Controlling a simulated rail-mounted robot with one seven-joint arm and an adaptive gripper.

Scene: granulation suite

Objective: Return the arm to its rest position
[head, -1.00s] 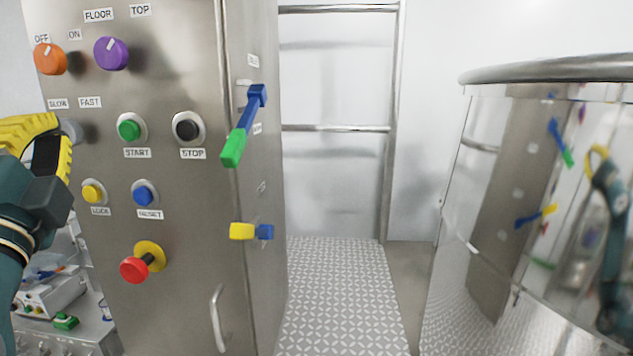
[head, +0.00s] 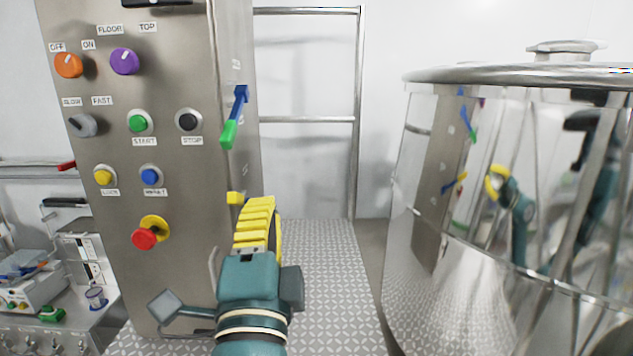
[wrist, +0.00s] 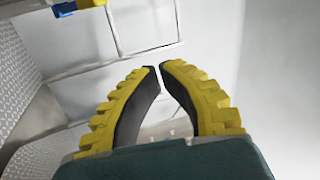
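My gripper (head: 262,205) is in the lower middle of the head view, in front of the steel control panel (head: 190,260) near its right edge. It has yellow ribbed fingers and a teal body. In the wrist view the two dark-padded fingers (wrist: 159,68) lean together, their tips almost meeting, with nothing held between them. The gripper hides part of the panel's lower right edge and part of the yellow-tipped lever (head: 235,198).
The panel carries knobs, buttons and a red emergency stop (head: 144,238). A blue-and-green lever (head: 234,118) sticks out from its side. A large steel vessel (head: 440,210) stands at right. Patterned floor (head: 330,270) lies clear between them. A bench with instruments (head: 60,310) is at lower left.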

